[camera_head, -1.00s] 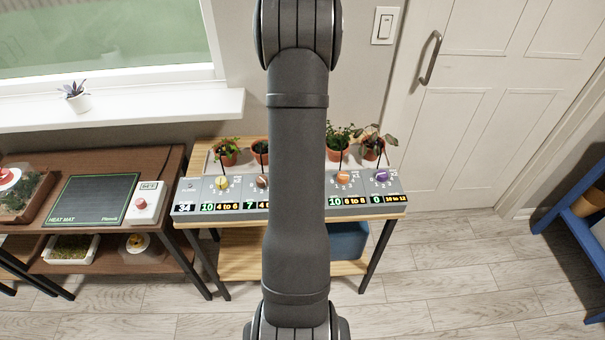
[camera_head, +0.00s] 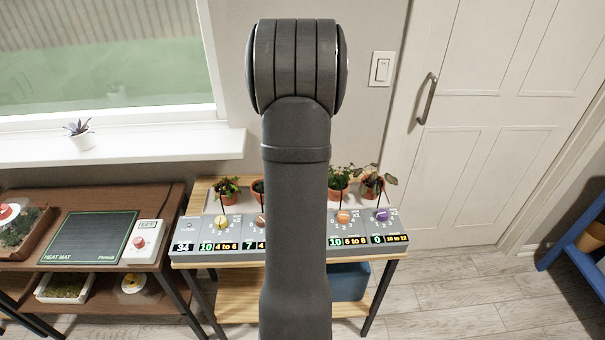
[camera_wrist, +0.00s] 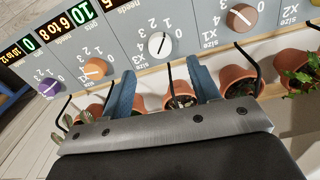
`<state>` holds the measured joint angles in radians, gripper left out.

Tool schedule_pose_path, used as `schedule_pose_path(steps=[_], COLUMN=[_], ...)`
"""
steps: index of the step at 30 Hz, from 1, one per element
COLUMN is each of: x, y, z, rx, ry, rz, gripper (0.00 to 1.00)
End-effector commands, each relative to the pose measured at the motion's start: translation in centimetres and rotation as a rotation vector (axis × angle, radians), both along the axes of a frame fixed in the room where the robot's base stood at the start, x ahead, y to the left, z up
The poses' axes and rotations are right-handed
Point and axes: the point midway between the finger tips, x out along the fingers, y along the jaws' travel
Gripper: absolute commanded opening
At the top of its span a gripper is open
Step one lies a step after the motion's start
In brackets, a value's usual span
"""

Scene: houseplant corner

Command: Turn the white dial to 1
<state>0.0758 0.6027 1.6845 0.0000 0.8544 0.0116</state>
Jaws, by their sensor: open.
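The white dial (camera_wrist: 159,43) is on a grey control panel (camera_wrist: 125,14) in the wrist view, with a dark pointer line and small numbers around it. The number it points to is too small to tell for sure. My gripper (camera_wrist: 160,68) is open, its two blue fingers apart. In the picture the fingertips lie just below the white dial, one towards each side, with nothing between them at the dial. In the head view my arm hides the white dial and the gripper.
Neighbouring dials are orange (camera_head: 343,216), purple (camera_head: 381,215), yellow (camera_head: 221,222) and copper (camera_wrist: 242,17). Potted plants (camera_head: 372,187) with thin black tubes stand behind the panel. A brown shelf with a heat mat (camera_head: 92,238) is at left. A door (camera_head: 480,130) is at right.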

Motion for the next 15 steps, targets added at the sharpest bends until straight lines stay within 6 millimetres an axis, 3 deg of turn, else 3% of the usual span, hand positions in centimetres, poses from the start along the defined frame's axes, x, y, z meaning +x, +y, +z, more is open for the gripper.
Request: schedule_pose_path(steps=[6,15], x=[0.1,0.0], y=[0.0,0.0], z=[5.5,9.7], rx=[0.000,0.000], ry=[-0.005,-0.002], rz=[0.000,0.000], gripper=[0.56,0.56])
